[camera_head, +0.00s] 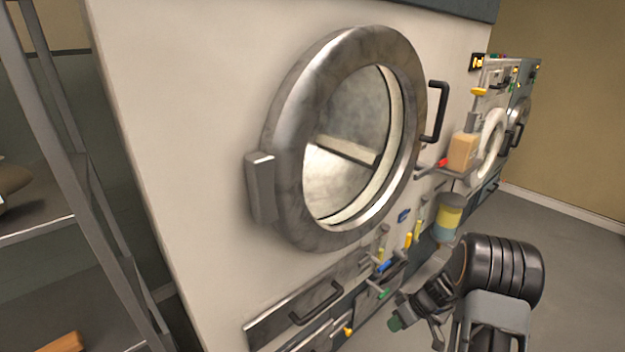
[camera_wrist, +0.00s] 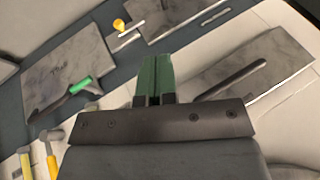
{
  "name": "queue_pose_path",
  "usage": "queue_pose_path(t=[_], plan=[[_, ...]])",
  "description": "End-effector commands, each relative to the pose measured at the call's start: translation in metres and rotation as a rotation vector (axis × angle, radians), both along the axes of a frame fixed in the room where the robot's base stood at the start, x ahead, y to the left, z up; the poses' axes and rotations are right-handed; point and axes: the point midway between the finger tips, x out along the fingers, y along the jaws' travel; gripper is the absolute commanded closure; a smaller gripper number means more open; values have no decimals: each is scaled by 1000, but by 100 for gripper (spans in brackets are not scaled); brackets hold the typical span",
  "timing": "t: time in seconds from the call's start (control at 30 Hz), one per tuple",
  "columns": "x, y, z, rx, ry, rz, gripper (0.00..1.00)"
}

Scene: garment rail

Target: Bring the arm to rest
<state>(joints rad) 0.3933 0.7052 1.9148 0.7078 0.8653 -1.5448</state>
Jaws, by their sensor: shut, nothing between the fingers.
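My gripper (camera_head: 397,321) shows low in the head view, right of centre, at the end of my dark arm. In the wrist view my gripper (camera_wrist: 154,80) has its green fingertips pressed together with nothing between them. It is in front of the lower panel of a large white machine (camera_head: 190,130). Whether it touches the panel cannot be told.
The machine has a round metal-rimmed door (camera_head: 285,110), a black door handle (camera_head: 436,110) and a lower drawer handle (camera_head: 317,303). A green-handled lever (camera_wrist: 80,84) is left of my fingers. A metal shelf rack (camera_head: 60,130) stands left. Open floor (camera_head: 570,240) lies right.

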Motion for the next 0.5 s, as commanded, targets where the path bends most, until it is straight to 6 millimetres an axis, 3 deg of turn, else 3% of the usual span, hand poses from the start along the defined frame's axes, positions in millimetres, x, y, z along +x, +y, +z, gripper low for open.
queue_pose_path(t=[0.03, 0.17, 0.3, 0.5], plan=[[0, 6, 43, -25, 2, -6, 100], [-12, 24, 138, -107, 30, -54, 100], [-40, 45, 245, -215, 47, -149, 100], [-89, 65, 367, -344, 15, -323, 100]])
